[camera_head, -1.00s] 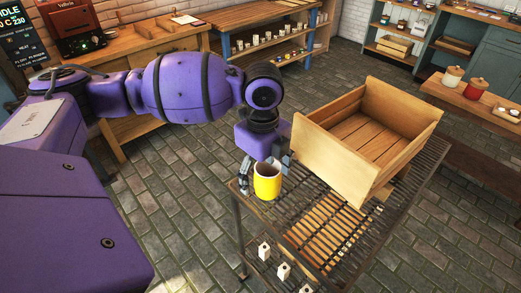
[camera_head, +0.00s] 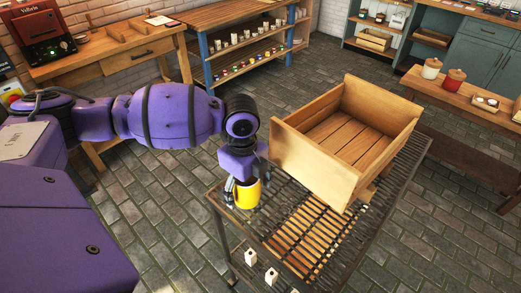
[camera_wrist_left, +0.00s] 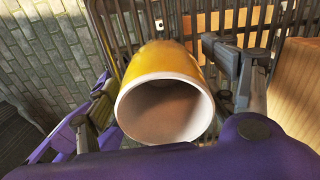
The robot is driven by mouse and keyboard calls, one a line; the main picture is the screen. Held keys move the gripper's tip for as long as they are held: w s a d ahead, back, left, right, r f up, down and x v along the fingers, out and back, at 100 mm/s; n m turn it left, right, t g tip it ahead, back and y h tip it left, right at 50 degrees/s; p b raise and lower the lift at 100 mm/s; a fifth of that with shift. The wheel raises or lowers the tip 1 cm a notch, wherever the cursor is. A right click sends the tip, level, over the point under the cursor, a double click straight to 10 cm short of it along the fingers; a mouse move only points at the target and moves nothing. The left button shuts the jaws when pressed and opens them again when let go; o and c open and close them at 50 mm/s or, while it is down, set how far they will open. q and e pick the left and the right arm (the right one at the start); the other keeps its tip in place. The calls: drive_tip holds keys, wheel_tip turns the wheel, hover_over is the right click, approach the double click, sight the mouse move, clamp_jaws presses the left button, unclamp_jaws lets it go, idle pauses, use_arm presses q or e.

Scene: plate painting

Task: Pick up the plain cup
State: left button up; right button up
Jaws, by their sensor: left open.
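The plain cup is yellow outside and white inside. It stands upright near the left corner of the slatted metal rack table (camera_head: 290,235). In the head view the cup (camera_head: 246,198) is partly hidden by my left gripper (camera_head: 246,185), which is over its rim. In the left wrist view the cup (camera_wrist_left: 165,62) shows its open mouth between the two fingers of my left gripper (camera_wrist_left: 168,88). The fingers are apart, one on each side of the cup. A gap shows on the left side; contact on the right cannot be told. My right gripper is not in view.
A wooden crate (camera_head: 300,163) stands on the rack table, right of the cup. Small white blocks (camera_head: 271,276) sit at the lower front of the rack. A shelf bench (camera_head: 240,30) with cups and a counter with jars (camera_head: 455,80) stand farther back.

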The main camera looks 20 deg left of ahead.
use_arm(q)
drive_tip(key=c, duration=1.4)
drive_tip(key=shift+c, duration=0.2)
drive_tip(key=shift+r, duration=0.15)
